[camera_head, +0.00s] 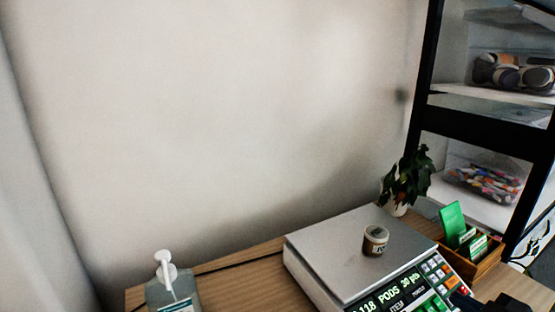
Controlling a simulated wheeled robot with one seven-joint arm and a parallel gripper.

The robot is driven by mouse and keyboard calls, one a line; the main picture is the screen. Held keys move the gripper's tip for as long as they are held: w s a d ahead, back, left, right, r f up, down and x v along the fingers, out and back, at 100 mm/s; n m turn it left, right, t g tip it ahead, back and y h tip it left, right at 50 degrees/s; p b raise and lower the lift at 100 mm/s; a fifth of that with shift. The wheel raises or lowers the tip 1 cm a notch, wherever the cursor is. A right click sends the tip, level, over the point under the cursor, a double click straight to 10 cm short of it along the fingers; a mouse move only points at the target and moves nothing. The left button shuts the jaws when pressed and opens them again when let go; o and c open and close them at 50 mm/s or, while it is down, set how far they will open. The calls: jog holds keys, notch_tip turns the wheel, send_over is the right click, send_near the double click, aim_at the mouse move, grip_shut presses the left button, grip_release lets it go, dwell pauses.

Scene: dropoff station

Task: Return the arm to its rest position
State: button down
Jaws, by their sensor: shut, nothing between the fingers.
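A small jar (375,240) with a brownish label and a pale lid stands upright on the metal plate of a weighing scale (325,254). The scale's lit display (392,294) reads partly "PODS 30 pcs", and it has a coloured keypad beside it. A dark shape at the bottom right edge, in front of the keypad, may be part of my arm. It is cut off by the frame, and no gripper fingers can be made out.
A potted plant (407,178) and a wooden box with green cards (484,262) stand right of the scale. A black-framed shelf (480,131) holding clear bins rises at right.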

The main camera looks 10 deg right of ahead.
jog(key=s+a+f+m, duration=0.1)
jog(key=s+a+f, duration=0.1)
jog(key=s+a+f+m+h, duration=0.1)
jog(key=s+a, duration=0.1)
jog(key=a, duration=0.1)
jog(key=s+a+f+m, duration=0.1)
jog(key=s+a+f, duration=0.1)
jog(key=shift+s+a+f+g, duration=0.2)
jog(key=shift+s+f+g, duration=0.1)
jog(key=shift+s+g, duration=0.1)
jog(key=s+a+f+m+h, duration=0.1)
jog(key=s+a+m+h, duration=0.15)
jog(key=s+a, duration=0.65)
jog(key=s+a+r+m+t+y, duration=0.1)
jog(key=s+a+r, duration=0.1)
jog(key=s+r, duration=0.4)
jog(key=s+a+r+m+t+y, duration=0.1)
jog(key=s+a+r, duration=0.2)
jog(key=s+r, duration=0.4)
jog(key=s, duration=0.5)
jog(key=shift+s, duration=0.4)
